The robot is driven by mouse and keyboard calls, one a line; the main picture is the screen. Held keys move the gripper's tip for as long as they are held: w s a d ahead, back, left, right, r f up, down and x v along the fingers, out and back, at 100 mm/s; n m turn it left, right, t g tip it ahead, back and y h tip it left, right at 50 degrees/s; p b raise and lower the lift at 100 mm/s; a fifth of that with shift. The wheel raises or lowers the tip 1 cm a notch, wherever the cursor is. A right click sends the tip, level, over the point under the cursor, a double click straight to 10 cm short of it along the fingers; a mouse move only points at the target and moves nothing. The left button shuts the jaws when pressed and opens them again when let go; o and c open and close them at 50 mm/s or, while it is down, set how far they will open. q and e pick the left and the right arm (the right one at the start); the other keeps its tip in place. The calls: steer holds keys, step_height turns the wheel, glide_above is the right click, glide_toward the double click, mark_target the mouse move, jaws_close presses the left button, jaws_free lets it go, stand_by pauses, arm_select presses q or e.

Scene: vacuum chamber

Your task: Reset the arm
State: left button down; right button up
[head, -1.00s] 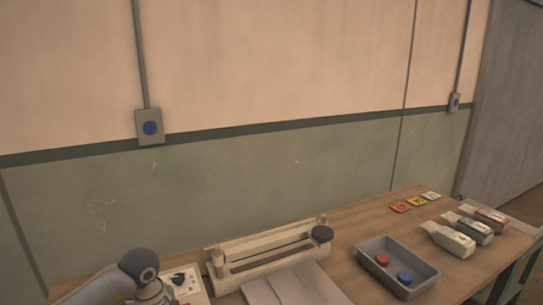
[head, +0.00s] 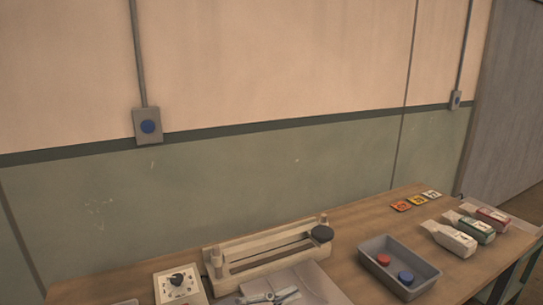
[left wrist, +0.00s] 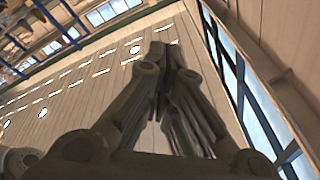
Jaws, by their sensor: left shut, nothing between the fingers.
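My left gripper (left wrist: 163,58) shows in the left wrist view, with its dark grey fingers together and nothing between them. It points toward a high pale wall and windows, away from the bench. I cannot make out my left gripper in the head view. My right gripper is in neither view. In the head view, the wooden bench (head: 345,240) carries a cream sealer-like frame (head: 213,262) with a black knob (head: 321,233). In front of it is a grey plate (head: 318,287), with a small pale metallic piece (head: 268,297) at the bottom edge that I cannot identify.
A grey tray (head: 371,271) holds a red disc (head: 383,260) and a blue disc (head: 405,277).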

arm_select(q)
steer(key=w+a+n+t+y, duration=0.4)
steer(key=a+n+t+y, duration=0.75)
steer(key=n, duration=0.25)
steer(key=s+a+f+n+g+y, duration=0.3)
steer(key=a+f+y, duration=0.15)
steer(key=f, duration=0.25)
steer(key=s+a+f+n+g+y, duration=0.2)
steer(key=a+f+n+g+y, duration=0.1)
steer(key=a+f, duration=0.35)
steer(key=s+f+m+g, duration=0.1)
steer(key=s+f+g, duration=0.5)
steer(key=s, duration=0.4)
steer(key=s+f+g, duration=0.4)
steer(key=s+f, duration=0.3)
steer(key=s, duration=0.3)
steer(key=s+f+g+b, duration=0.2)
steer(key=s+f+b, duration=0.1)
steer(key=f, duration=2.8)
steer(key=s+a+f+m+b, duration=0.1)
steer(key=s+a+f+b, duration=0.1)
steer(key=s+f, duration=1.4)
steer(key=shift+a+f+g+h, duration=0.35)
steer(key=shift+a+f, duration=0.15)
steer(key=shift+a, duration=0.15)
steer(key=shift+s, duration=0.1)
